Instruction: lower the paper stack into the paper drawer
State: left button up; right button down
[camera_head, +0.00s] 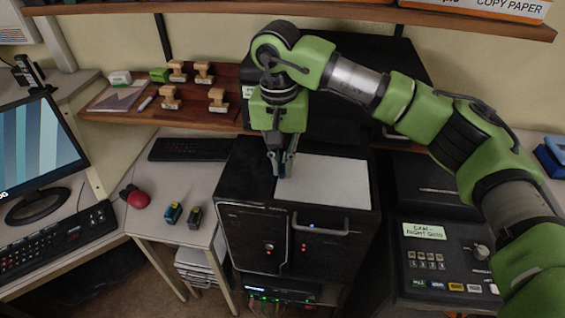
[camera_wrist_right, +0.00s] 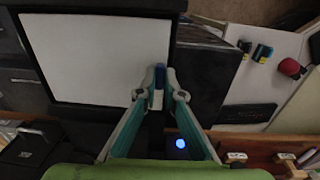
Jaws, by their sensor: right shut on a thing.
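The white paper stack (camera_head: 327,183) lies flat within the dark rim of the paper drawer (camera_head: 374,190), on top of the black machine. In the right wrist view the paper stack (camera_wrist_right: 95,58) fills most of the dark frame (camera_wrist_right: 100,9). My right gripper (camera_head: 282,170) points down at the stack's left edge. In the wrist view its fingertips (camera_wrist_right: 158,82) are closed on a small blue and white tab (camera_wrist_right: 157,88) at the paper's edge. I cannot tell whether the stack touches the drawer floor. My left gripper is out of view.
A wooden shelf with stamps (camera_head: 170,97) stands behind on the left. A button panel (camera_head: 445,262) is at right. A shelf (camera_head: 300,12) hangs above.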

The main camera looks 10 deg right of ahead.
jog(key=c, duration=2.1)
grip_release()
jog(key=r, duration=1.2)
jog(key=shift+a, duration=0.2)
